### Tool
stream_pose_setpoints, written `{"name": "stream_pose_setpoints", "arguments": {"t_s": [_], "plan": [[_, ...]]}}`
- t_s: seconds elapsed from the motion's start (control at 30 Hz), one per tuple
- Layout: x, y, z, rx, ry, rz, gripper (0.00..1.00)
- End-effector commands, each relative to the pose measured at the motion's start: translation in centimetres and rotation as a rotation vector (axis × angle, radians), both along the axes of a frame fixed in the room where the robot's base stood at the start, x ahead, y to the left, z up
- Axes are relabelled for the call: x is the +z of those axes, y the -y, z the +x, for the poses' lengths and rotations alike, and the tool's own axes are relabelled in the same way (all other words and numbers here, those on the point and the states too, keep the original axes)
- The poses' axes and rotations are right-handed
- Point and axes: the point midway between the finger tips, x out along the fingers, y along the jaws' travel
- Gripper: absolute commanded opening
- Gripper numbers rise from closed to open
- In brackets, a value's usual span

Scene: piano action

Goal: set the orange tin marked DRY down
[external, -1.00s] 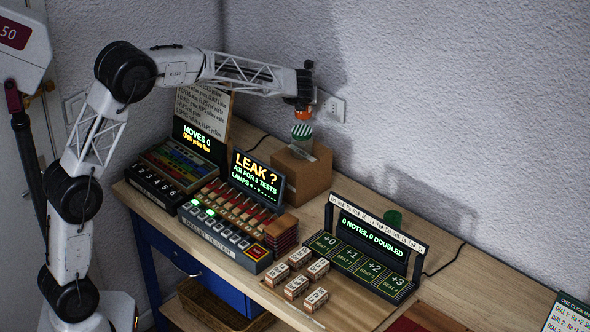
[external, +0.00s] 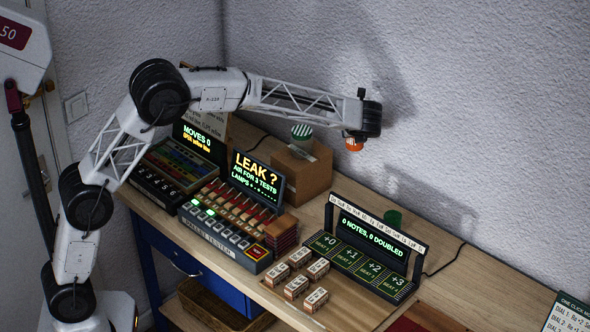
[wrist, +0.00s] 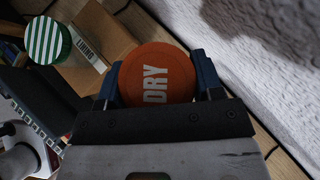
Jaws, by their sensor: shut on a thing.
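The orange tin marked DRY (wrist: 155,75) is between the two fingers of my gripper (wrist: 158,82) in the wrist view, its lettered lid facing the camera. My gripper (external: 356,138) is shut on the tin, whose orange side (external: 353,146) shows below it in the external view. The tin is in the air, to the right of the cardboard box and above the back of the bench near the wall. The fingers hide part of its side.
The cardboard box (external: 303,176) carries a green-and-white striped tin (external: 302,131). The LEAK display (external: 258,180) is left of the box. Bare bench (external: 345,180) lies between box and notes display.

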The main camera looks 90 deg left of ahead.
Motion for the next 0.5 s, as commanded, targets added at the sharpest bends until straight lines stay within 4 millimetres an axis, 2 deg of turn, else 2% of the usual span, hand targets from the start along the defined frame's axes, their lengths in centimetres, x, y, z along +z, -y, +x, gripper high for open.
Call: {"name": "stream_pose_setpoints", "arguments": {"t_s": [0.03,0.3,0.5], "plan": [[0.1,0.9,0.6,0.006,0.001,0.001,0.33],[0.2,4.5,2.6,0.053,-0.001,0.0,0.33],[-3.7,4.4,2.5,0.056,-0.002,-0.001,0.33]]}}
